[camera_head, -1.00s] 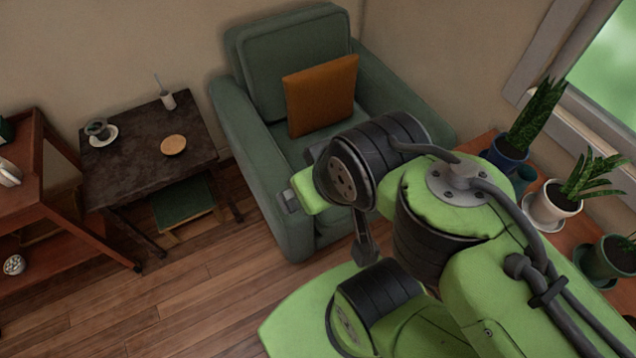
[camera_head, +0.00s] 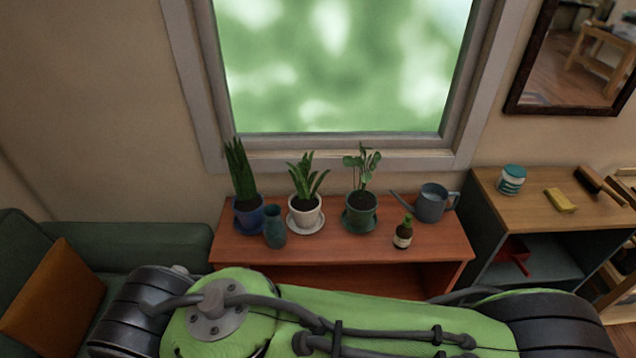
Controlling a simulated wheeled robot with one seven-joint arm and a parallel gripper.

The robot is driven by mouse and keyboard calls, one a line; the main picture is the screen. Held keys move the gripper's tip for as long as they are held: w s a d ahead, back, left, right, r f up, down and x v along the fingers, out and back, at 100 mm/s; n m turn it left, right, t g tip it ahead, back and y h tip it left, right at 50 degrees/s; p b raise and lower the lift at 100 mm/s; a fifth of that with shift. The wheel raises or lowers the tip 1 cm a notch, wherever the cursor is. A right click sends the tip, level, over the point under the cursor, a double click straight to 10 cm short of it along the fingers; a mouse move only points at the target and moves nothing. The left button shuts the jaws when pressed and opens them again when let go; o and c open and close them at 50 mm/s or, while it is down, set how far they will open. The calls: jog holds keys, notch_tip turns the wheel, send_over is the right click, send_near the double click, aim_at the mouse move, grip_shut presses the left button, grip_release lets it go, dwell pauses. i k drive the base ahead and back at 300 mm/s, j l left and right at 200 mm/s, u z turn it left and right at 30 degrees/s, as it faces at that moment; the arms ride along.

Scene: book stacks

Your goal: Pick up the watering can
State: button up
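The grey-blue watering can (camera_head: 431,204) stands upright at the right end of a reddish wooden shelf (camera_head: 330,249) under the window. Its thin spout points left toward the plant in the green pot, and its handle is on the right. My green and black arm crosses the bottom of the view, in front of the shelf. My gripper is not in view.
Potted plants in a blue pot (camera_head: 249,216), a white pot (camera_head: 304,212) and a green pot (camera_head: 360,213) line the shelf, with a teal vase (camera_head: 275,227). At right is a cabinet (camera_head: 548,212) with a jar (camera_head: 511,180). The green armchair (camera_head: 150,246) is at left.

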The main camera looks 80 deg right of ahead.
aim_at(428, 208)
jog(key=z, duration=3.8)
jog(key=u, duration=1.45)
jog(key=z, duration=1.45)
jog(key=i+l+u, duration=0.2)
jog(key=u, duration=0.15)
jog(key=i+l+u, duration=0.15)
jog(key=u, duration=0.2)
jog(key=i+l+u, duration=0.15)
jog(key=l+u, duration=0.2)
